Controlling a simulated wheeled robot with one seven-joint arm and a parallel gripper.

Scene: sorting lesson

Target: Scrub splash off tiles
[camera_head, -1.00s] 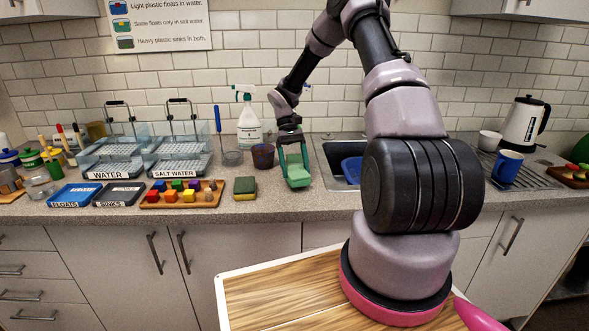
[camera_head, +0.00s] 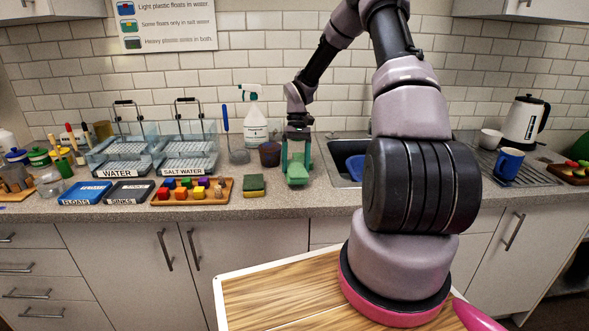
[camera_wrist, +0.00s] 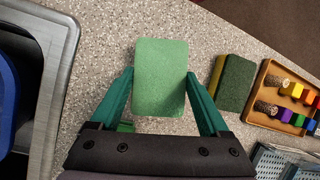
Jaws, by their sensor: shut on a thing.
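My gripper (camera_head: 297,163) is shut on a light green block-shaped pad (camera_wrist: 161,76), with one teal finger along each long side. The pad also shows in the head view (camera_head: 297,174), at the counter left of the sink; I cannot tell whether it touches the counter. The white wall tiles (camera_head: 300,55) run behind the counter. I cannot make out a splash on them. A white spray bottle (camera_head: 255,125) with a green trigger stands against the tiles, behind and left of my gripper.
A green and yellow sponge (camera_head: 253,185) lies left of my gripper. A wooden tray of coloured blocks (camera_head: 222,196), a dark cup (camera_head: 269,154) and the water tubs (camera_head: 125,158) stand further left or behind. The sink (camera_head: 343,150) is close on the right.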

